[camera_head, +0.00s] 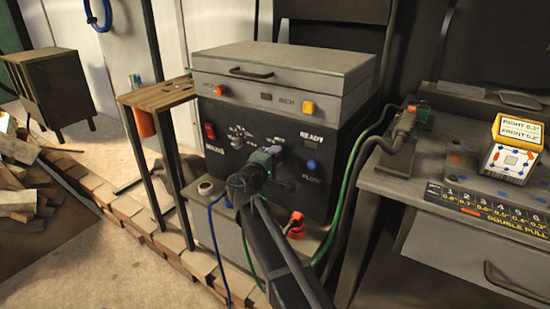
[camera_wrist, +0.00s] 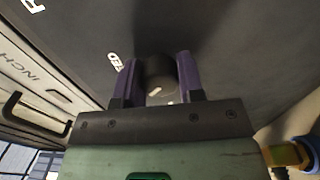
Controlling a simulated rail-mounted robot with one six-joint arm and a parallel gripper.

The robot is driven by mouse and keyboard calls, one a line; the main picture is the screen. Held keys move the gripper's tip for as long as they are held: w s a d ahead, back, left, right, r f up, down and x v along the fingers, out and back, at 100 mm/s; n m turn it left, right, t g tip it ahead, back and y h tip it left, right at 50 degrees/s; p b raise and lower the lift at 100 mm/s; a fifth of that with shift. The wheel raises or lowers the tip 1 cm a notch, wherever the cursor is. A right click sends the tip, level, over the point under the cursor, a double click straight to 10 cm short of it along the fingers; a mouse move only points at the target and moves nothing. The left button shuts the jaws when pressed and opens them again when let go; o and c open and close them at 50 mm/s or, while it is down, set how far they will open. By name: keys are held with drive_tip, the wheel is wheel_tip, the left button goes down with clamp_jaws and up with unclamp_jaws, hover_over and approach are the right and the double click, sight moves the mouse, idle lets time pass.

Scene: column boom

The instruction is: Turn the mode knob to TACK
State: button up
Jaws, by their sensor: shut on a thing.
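A black machine panel (camera_head: 227,158) carries several controls and small white labels. My gripper (camera_head: 266,157) reaches its right half. In the wrist view my gripper (camera_wrist: 157,80) has its two purple fingers closed on either side of a dark round knob (camera_wrist: 161,72) with a pale mark on its face. A label ending in "ED" shows to the left of this knob. Another knob (camera_head: 237,143), ringed by small white labels, sits left of my gripper in the head view. The labels are too small to read there, so I cannot find TACK. My gripper hides the held knob in the head view.
A red MAINS switch (camera_head: 210,131) is at the panel's left, and a blue FLOW button (camera_head: 311,164) is at its right. An orange-yellow button (camera_head: 308,107) sits above. Green cables (camera_head: 352,180) run along the right side. A red clamp (camera_head: 295,224) stands below.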

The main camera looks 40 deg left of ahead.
drive_tip(key=o, duration=0.9)
drive_tip(key=s, duration=0.7)
drive_tip(key=s+d, duration=0.1)
drive_tip(key=s, duration=0.2)
drive_tip(key=shift+s+d+f, duration=0.1)
drive_tip(key=shift+s+f, duration=0.05)
drive_tip(key=shift+s, duration=0.25)
